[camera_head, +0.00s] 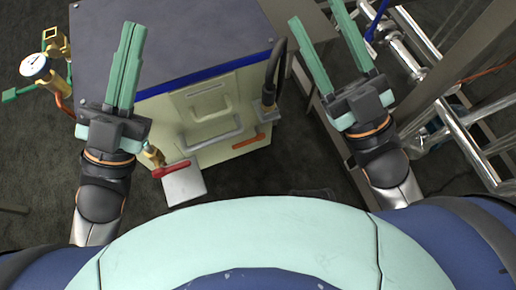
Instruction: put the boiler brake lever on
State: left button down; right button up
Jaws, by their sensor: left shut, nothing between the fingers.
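The boiler seems to be the cabinet with a dark grey top (185,35) and a cream front (205,100). A black lever (273,72) stands up at the right end of its front; it looks like the brake lever, though I see no label. My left gripper (133,28) is shut and empty, in front of the cabinet's left part, well left of the lever. My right gripper (315,14) has its fingers apart with nothing between them. It is right of the lever and apart from it.
A red-handled brass valve (170,169) projects at the front lower left. A gauge (35,65) with pipework stands at the left. A grey bar handle (212,132) and an orange piece (248,142) are on the front. Metal pipes and frames (462,140) crowd the right.

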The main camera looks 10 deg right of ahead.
aim_at(260, 137)
jog(key=k+z, duration=0.2)
jog(key=z, duration=0.2)
jog(key=k+z, duration=0.2)
jog(key=z, duration=0.2)
jog(key=k+z, duration=0.2)
jog(key=z, duration=0.15)
